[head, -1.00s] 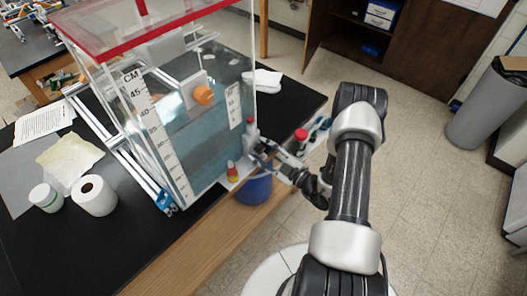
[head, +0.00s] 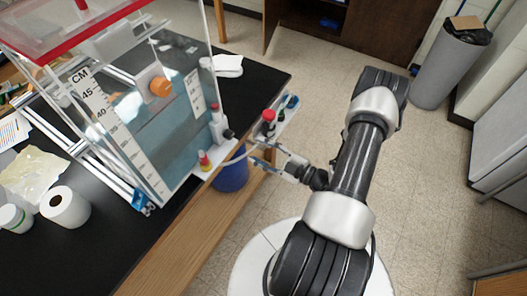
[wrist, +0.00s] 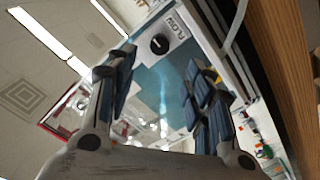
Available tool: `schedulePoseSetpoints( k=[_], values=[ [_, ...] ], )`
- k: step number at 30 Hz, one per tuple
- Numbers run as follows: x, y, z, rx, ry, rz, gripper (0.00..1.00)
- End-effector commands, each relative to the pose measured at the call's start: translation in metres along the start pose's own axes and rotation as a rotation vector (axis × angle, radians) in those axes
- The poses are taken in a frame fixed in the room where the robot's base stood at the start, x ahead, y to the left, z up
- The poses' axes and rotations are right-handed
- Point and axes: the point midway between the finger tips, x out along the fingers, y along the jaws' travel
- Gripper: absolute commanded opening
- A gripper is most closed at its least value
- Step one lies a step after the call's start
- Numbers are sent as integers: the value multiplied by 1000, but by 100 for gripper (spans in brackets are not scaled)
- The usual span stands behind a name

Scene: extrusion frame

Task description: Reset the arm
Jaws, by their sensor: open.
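My gripper (head: 268,157) is open and empty in the head view. It is off the front edge of the black bench, to the right of the water tank (head: 180,130). In the wrist view my gripper (wrist: 165,78) shows its two dark padded fingers spread wide, with nothing between them. Behind them the wrist view shows the tank's wall and a black knob (wrist: 159,44) beside a label reading FLOW. My arm (head: 352,165) reaches up from my round base and bends back down to the gripper.
A blue bucket (head: 231,172) hangs or stands below the tank's corner; a thin hose runs near it. A small holder with a red-capped bottle (head: 268,120) is just beyond my gripper. A grey bin (head: 450,62) stands far right. The floor between is clear.

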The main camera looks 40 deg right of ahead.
Motion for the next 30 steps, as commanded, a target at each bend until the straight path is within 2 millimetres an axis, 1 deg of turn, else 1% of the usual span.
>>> schedulePoseSetpoints(
  k=[5,18,21,23,26,29,30],
  values=[
    [-5,0,0,0,0,0,48],
    [-4,0,0,0,0,0,48],
    [-2,1,-5,-28,14,-17,48],
    [4,3,-14,-86,42,-50,48],
    [20,3,-44,-264,132,-151,48],
    [35,-2,-88,-530,281,-283,48],
    [39,-7,-107,-645,350,-336,48]
  ],
)
